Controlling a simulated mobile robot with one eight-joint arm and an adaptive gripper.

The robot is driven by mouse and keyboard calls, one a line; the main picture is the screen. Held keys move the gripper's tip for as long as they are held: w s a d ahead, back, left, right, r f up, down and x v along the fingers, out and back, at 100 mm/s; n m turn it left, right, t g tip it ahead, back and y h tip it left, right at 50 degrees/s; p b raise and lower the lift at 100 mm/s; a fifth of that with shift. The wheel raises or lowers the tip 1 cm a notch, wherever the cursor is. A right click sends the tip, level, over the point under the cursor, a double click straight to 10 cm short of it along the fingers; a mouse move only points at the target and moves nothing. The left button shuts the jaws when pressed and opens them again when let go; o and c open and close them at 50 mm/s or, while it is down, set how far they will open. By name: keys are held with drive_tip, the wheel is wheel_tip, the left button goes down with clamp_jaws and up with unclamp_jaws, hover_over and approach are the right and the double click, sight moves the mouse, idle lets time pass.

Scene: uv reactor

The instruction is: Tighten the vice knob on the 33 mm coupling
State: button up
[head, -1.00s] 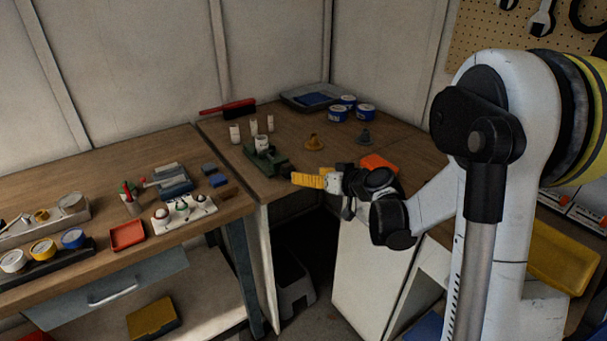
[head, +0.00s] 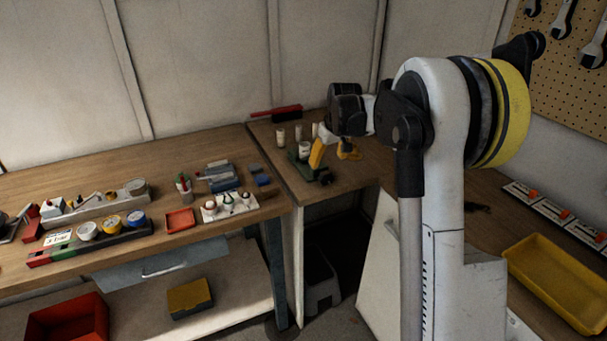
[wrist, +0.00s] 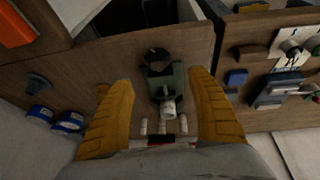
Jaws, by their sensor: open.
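The green vice (head: 302,165) stands on the corner bench in the head view. It also shows in the wrist view (wrist: 171,82) with its round black knob (wrist: 154,57) on the side away from my gripper's base. A white coupling (head: 304,149) sits upright in the vice, and it shows in the wrist view (wrist: 168,108) too. My gripper (wrist: 161,79) is open, its two yellow fingers spread to either side of the vice from above. I see a gap on each side, and the fingers do not touch the knob. In the head view my gripper (head: 317,157) partly hides the vice.
White cylinders (head: 280,138) stand behind the vice. Blue-and-white tins (wrist: 68,122) show in the wrist view. The left bench holds a red tray (head: 180,220) and a white panel with knobs (head: 229,207).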

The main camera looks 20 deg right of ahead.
sight(328, 171)
drive_tip(key=b+x, duration=0.3)
drive_tip(key=x, duration=0.7)
drive_tip(key=shift+d+f+b, duration=0.15)
drive_tip(key=shift+f+b, duration=0.1)
drive_tip(key=shift+b, duration=0.1)
drive_tip(key=c, duration=1.2)
drive_tip(key=shift+d+r+m+y+p, duration=0.1)
drive_tip(key=shift+m+y+p, duration=0.05)
drive_tip(key=shift+y+p, duration=0.4)
drive_tip(key=shift+d+r+m+y+p, duration=0.15)
drive_tip(key=shift+y+p, duration=0.2)
drive_tip(key=shift+y, duration=0.3)
drive_tip(key=shift+a+f+y, duration=0.2)
drive_tip(key=shift+y, duration=0.5)
